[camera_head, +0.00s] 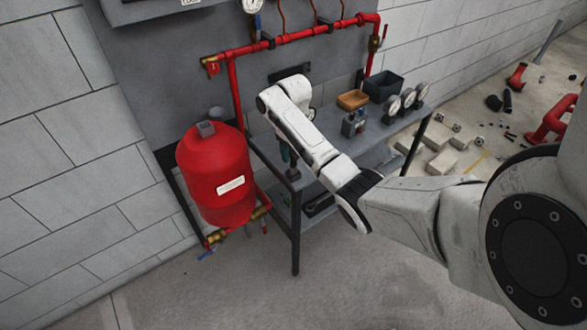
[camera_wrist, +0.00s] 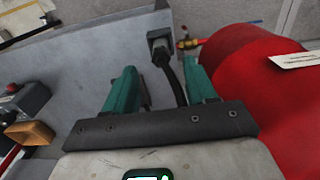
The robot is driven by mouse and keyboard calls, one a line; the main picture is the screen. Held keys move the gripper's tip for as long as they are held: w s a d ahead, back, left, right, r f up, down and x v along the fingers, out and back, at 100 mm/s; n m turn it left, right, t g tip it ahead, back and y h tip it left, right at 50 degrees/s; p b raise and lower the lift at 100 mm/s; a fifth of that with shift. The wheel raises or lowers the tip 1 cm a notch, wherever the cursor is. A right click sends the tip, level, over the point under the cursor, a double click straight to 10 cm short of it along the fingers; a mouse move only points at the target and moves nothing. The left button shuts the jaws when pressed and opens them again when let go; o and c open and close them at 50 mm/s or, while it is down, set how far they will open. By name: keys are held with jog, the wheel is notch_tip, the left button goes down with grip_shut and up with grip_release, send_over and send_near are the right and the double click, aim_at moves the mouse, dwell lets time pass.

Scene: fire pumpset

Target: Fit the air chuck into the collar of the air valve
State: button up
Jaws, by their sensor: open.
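My gripper (camera_wrist: 160,66) has two green fingers, open and apart, over the corner of the grey bench. It also shows in part in the head view (camera_head: 288,155), mostly behind my arm. A dark, hose-like piece (camera_wrist: 172,80) runs between the fingers from a grey block (camera_wrist: 160,40) at the bench corner; neither finger clearly touches it. It may belong to the air chuck, but I cannot tell. The red tank (camera_head: 215,180) stands left of the bench and fills the right of the wrist view (camera_wrist: 245,75). A grey fitting (camera_head: 206,130) tops it; no valve collar is recognizable.
An orange tray (camera_head: 353,100), a dark bin (camera_head: 383,86), a grey box (camera_head: 354,123) and several gauges (camera_head: 408,99) stand on the bench (camera_head: 385,135). Red pipes (camera_head: 300,37) run along the wall behind. The floor (camera_head: 205,285) in front is clear.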

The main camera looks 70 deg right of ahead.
aim_at(293, 162)
jog(key=shift+f+p, duration=0.4)
jog(key=shift+f, duration=2.5)
jog(key=shift+c, duration=0.4)
grip_shut()
